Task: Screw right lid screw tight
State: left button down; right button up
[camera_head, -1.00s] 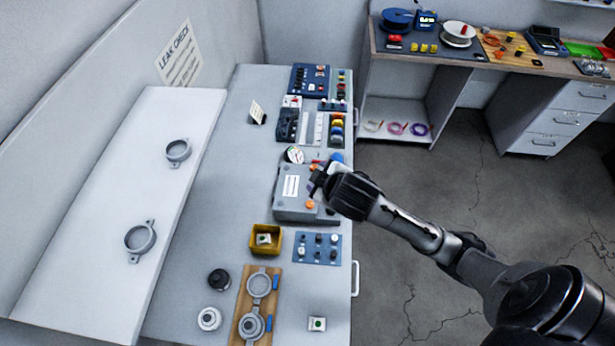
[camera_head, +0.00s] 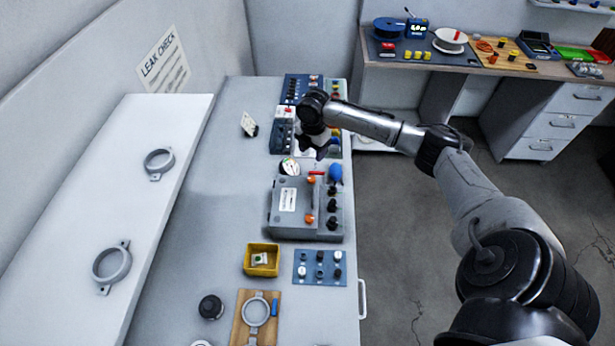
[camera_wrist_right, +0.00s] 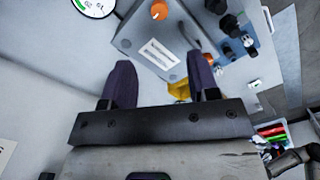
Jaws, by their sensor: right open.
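My right gripper (camera_head: 318,148) hangs over the small racks at the far part of the bench, beyond the grey box (camera_head: 292,228). In the right wrist view its two dark fingers (camera_wrist_right: 162,78) stand apart with nothing between them. The grey box also shows ahead of the fingers in the wrist view (camera_wrist_right: 150,40). It carries a white label, orange knobs (camera_head: 311,183) and black knobs (camera_head: 332,206). A grey round part with a ring (camera_head: 246,311) lies on a wooden board (camera_head: 240,331) at the near edge. I cannot tell which piece is the right lid screw. My left gripper is not in view.
A round gauge (camera_head: 289,167) stands behind the box. A yellow bin (camera_head: 261,271) and a blue mat (camera_head: 300,281) with several small knobs lie in front. Two grey rings sit on the white sloped panel (camera_head: 135,210). The bench's left-middle is clear.

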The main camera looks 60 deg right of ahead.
aim_at(312, 178)
jog(key=shift+n, duration=0.9)
notch_tip(312, 178, down, 12)
jog(key=shift+f+b, duration=0.1)
jog(key=shift+b, duration=0.2)
jog(key=shift+f, duration=0.8)
